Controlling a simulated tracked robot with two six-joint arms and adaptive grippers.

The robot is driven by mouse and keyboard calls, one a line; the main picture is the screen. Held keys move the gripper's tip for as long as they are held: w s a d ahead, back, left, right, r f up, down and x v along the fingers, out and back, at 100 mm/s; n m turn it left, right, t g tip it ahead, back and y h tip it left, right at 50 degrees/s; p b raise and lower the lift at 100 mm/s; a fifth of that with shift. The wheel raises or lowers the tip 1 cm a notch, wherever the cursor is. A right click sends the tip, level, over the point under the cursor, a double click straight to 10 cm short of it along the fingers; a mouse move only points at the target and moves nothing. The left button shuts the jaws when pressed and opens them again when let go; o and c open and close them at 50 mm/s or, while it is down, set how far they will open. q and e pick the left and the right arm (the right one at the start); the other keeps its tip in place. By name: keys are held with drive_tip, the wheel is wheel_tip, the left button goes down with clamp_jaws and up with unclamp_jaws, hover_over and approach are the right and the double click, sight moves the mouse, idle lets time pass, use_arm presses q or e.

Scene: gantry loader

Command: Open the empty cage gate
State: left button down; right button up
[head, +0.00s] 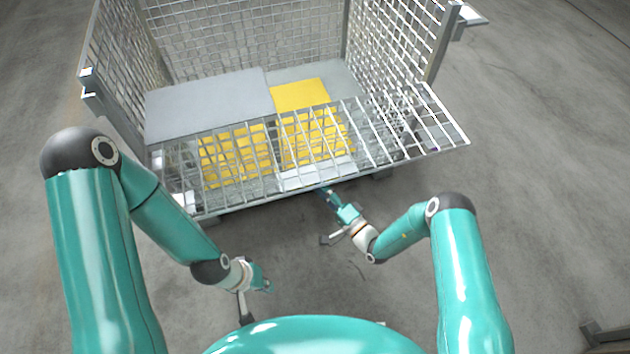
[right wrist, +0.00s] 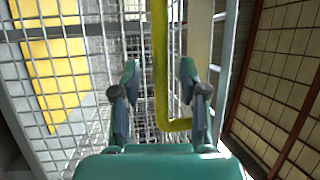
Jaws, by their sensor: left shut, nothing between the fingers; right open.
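The wire cage (head: 215,35) stands ahead of me in the head view, with tall mesh walls. Its front gate is a barred panel (head: 375,140) that slants across the near side; its exact tilt is hard to tell. My right gripper (head: 328,192) is at the gate's near lower edge, right of its middle. In the right wrist view it is open (right wrist: 158,80), and a yellow bar (right wrist: 160,60) with a bent lower end shows between its fingers. I cannot tell whether they touch it. My left gripper (head: 268,287) is shut and empty, low and apart from the cage.
A grey panel (head: 205,100) and a yellow panel (head: 298,95) show in the cage behind the gate. In the right wrist view, a brownish grid (right wrist: 285,75) stands at the right. The concrete floor (head: 540,190) right of the cage is clear. A dark object (head: 610,335) lies at the lower right corner.

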sight(316, 182)
drive_tip(key=shift+x, duration=1.75)
clamp_jaws()
